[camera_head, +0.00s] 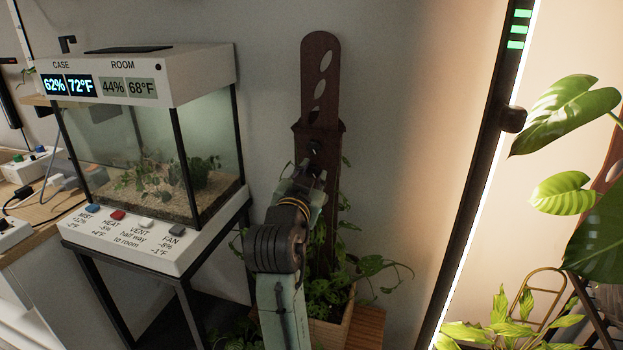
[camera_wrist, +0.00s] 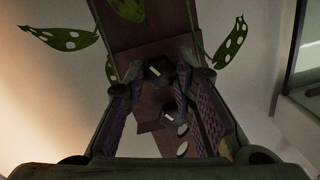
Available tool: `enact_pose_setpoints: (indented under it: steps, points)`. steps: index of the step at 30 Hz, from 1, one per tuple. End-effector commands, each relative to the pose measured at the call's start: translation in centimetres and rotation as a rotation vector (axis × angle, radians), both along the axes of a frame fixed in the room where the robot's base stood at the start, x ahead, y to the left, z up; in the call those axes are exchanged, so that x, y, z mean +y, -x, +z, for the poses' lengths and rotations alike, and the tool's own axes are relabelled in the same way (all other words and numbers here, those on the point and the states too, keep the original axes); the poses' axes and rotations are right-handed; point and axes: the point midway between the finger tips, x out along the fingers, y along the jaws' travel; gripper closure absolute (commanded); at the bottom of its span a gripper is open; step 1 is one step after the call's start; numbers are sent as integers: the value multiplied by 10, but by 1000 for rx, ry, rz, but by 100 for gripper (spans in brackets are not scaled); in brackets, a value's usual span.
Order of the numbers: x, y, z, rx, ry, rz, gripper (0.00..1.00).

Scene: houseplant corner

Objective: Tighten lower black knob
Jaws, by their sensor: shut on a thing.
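A dark brown wooden plant post (camera_head: 318,75) with oval slots stands in a potted plant against the wall. Two black knobs are on its front. The upper black knob (camera_head: 315,147) shows just above my gripper (camera_head: 310,172) in the head view; the lower one is hidden there behind my gripper. The wrist view looks inverted, with leaves at the top. In it the lower black knob (camera_wrist: 158,71) sits between the fingertips of my gripper (camera_wrist: 160,68), which is shut on it. The upper black knob (camera_wrist: 173,117) lies beyond, clear of the fingertips.
A glass case (camera_head: 150,140) with buttons and a display stands left of the post. A bright vertical light bar (camera_head: 485,165) and large leaves (camera_head: 565,115) stand at the right. The wooden planter (camera_head: 332,332) and trailing leaves surround the post's foot.

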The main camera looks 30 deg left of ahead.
Motion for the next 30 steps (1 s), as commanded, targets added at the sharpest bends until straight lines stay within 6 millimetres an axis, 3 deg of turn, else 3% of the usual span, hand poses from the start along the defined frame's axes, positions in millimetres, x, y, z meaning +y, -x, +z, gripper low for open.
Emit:
enact_pose_setpoints:
  steps: [14, 15, 24, 30]
  points:
    - [1, 0, -1, 6, -14, 1, 100]
    - [1, 0, -1, 6, -14, 1, 75]
    - [0, 0, 0, 5, -14, 0, 56]
    - [0, 0, 0, 4, -15, 0, 56]
